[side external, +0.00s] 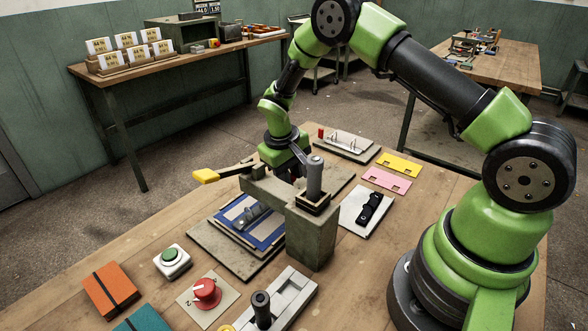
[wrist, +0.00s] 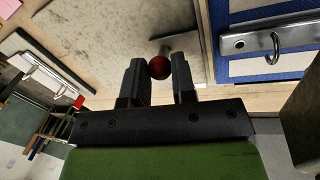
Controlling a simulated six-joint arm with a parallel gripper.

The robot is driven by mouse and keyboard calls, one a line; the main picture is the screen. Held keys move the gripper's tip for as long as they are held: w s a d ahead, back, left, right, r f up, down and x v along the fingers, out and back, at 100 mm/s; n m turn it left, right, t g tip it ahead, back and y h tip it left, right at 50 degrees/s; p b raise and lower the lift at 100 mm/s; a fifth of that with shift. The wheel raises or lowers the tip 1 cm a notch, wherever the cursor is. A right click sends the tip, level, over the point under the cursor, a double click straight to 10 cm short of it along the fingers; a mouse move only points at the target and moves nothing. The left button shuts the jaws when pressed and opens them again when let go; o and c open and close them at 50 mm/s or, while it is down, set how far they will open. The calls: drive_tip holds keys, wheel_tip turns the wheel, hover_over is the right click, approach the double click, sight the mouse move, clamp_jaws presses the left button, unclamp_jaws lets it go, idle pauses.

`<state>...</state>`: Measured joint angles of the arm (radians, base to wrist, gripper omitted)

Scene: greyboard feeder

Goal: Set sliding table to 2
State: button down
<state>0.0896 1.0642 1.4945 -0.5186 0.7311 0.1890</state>
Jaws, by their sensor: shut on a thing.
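My gripper (wrist: 158,84) is shut on a small red ball knob (wrist: 159,67) in the wrist view; the knob sits between the fingertips. A flat grey plate (wrist: 125,30) lies just beyond the knob; I cannot tell whether it is the sliding table or how the knob joins it. In the side view my gripper (side external: 293,168) is low behind a grey block (side external: 313,240) with an upright cylinder, which hides the fingertips and the knob. A scale for the sliding table cannot be made out.
A yellow-handled lever (side external: 206,176) sticks out left of the block. A blue panel (side external: 262,228) with a metal catch, a red dial (side external: 207,292), a green button (side external: 171,256) and a black-handled slider (side external: 262,305) stand in front. Pink (side external: 386,178) and yellow (side external: 398,164) cards lie right.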

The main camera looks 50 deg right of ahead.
drive_tip(key=c, duration=0.9)
unclamp_jaws()
drive_tip(key=shift+c, duration=0.2)
drive_tip(key=shift+r, duration=0.1)
wheel_tip(320, 180, up, 10)
drive_tip(key=a, duration=0.1)
drive_tip(key=shift+w+a+f, duration=0.2)
drive_tip(key=shift+a, duration=0.2)
